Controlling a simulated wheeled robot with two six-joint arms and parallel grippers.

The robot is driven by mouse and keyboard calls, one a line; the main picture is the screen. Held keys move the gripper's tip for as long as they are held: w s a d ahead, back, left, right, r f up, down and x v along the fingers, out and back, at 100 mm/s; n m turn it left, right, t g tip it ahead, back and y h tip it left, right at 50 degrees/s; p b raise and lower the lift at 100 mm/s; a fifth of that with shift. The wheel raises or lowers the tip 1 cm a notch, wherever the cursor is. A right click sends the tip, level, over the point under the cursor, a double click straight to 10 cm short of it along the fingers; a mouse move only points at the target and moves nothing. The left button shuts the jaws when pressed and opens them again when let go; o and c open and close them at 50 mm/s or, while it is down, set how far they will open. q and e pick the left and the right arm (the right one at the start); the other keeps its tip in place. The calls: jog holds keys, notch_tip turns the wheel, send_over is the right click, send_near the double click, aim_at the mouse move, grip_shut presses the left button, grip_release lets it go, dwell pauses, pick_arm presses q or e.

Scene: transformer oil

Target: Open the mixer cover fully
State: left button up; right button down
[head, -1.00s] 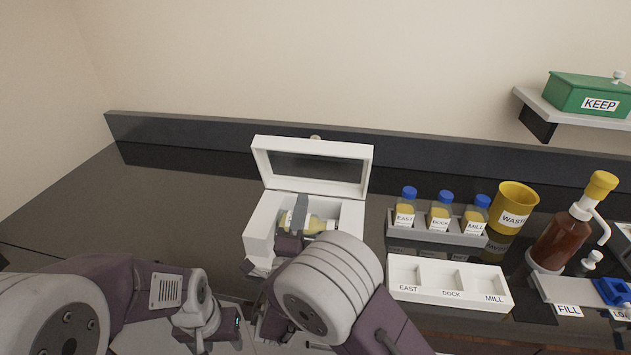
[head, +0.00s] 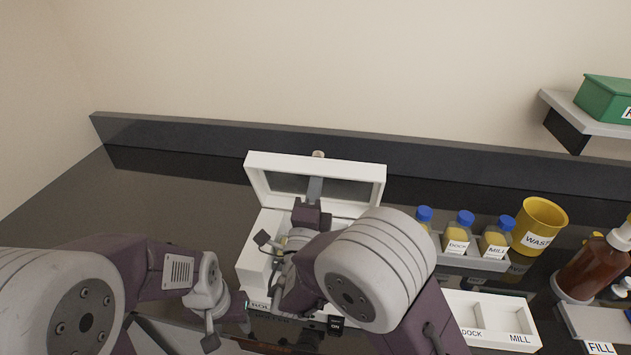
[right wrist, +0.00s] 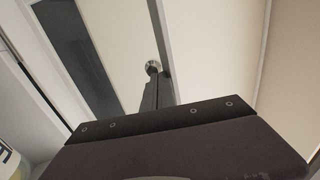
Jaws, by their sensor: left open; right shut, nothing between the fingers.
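The mixer is a white box (head: 254,262) on the dark counter. Its white cover (head: 373,182), with a dark window, stands raised and leans back at the rear hinge. My left gripper (head: 228,325) is open and empty, low in front of the mixer's left corner. My right arm hides most of the mixer's inside and the bottle there.
A rack with several blue-capped bottles (head: 458,240) stands right of the mixer, with a white tray (head: 490,343) before it. A yellow waste cup (head: 541,222) and brown pump bottle (head: 594,265) stand further right. The counter left of the mixer is clear.

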pick_arm(q)
jog(key=shift+w, duration=0.1)
jog(key=shift+s+r, duration=0.2)
jog(key=shift+s, duration=0.1)
pick_arm(e)
jog(key=w+r+p, duration=0.1)
jog(key=p, duration=0.2)
jog(key=w+g+p, duration=0.1)
jog(key=p, duration=0.2)
jog(key=shift+w+d+r+g, duration=0.1)
jog(key=shift+d+r+g, duration=0.2)
jog(key=shift+r, duration=0.05)
jog(key=shift+f, duration=0.45)
pick_arm(q)
notch_tip(320, 180, up, 5)
jog(key=shift+r, duration=0.15)
pick_arm(e)
jog(key=shift+a+f, duration=0.1)
